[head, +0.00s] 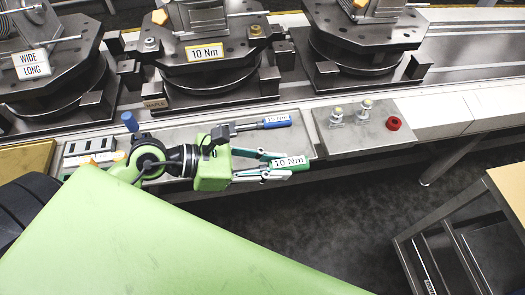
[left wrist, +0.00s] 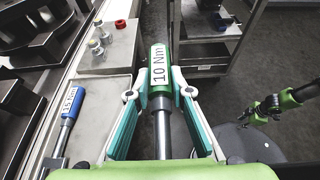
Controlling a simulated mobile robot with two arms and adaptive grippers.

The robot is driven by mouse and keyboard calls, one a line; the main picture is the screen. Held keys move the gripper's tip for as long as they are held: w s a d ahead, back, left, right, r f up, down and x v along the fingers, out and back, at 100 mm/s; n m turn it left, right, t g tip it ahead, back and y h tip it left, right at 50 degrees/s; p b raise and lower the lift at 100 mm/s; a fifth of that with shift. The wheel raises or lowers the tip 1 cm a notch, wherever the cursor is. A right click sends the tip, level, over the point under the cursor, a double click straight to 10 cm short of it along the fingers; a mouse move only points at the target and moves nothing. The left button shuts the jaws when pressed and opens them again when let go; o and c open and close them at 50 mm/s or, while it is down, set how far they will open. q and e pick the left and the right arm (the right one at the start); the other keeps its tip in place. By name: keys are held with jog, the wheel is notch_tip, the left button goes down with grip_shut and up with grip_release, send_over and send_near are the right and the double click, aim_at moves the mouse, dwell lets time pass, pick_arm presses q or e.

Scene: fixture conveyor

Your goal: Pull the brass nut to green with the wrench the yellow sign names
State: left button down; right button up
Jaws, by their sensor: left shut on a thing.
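My left gripper (head: 284,166) is shut on the handle of a green wrench (head: 291,162) labelled "10 Nm", held over the front edge of the grey ledge. In the left wrist view the green wrench (left wrist: 159,62) lies between the two fingers, its steel shaft running back toward the wrist. A blue-handled wrench (head: 277,121) labelled "15 Nm" lies on the ledge behind. The yellow-edged sign (head: 205,51) on the middle fixture reads "10 Nm". A brass nut (head: 256,31) sits on that fixture's right side. My right gripper (left wrist: 256,110) shows small and dark in the left wrist view.
Fixtures stand left and right of the middle one; the left one carries a "WIDE LONG" sign (head: 31,64). A grey panel (head: 358,141) has two knobs and a red button (head: 394,124). A table (head: 508,180) stands at the right, with open floor before it.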

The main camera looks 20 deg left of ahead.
aim_at(274, 147)
pick_arm(q)
jog(key=w+a+f, duration=0.1)
jog(key=w+f, duration=0.1)
jog(key=w, duration=0.1)
jog(key=w+a+f, duration=0.2)
jog(key=w+f, duration=0.1)
jog(key=w, duration=0.1)
jog(key=w+a+f, duration=0.1)
jog(key=w+f, duration=0.2)
jog(key=w, duration=0.1)
jog(key=shift+w+a, duration=0.2)
jog(key=shift+w, duration=0.05)
jog(key=shift+w+a+f, duration=0.15)
jog(key=shift+w+f, duration=0.25)
jog(key=shift+f, duration=0.1)
jog(key=f, duration=0.3)
jog(key=shift+w+a+p, duration=0.1)
jog(key=shift+w+p, duration=0.2)
jog(key=shift+f, duration=0.2)
jog(key=shift+f, duration=0.25)
jog(key=c, duration=1.9)
grip_release()
jog(key=shift+o, duration=0.4)
jog(key=shift+s, duration=0.1)
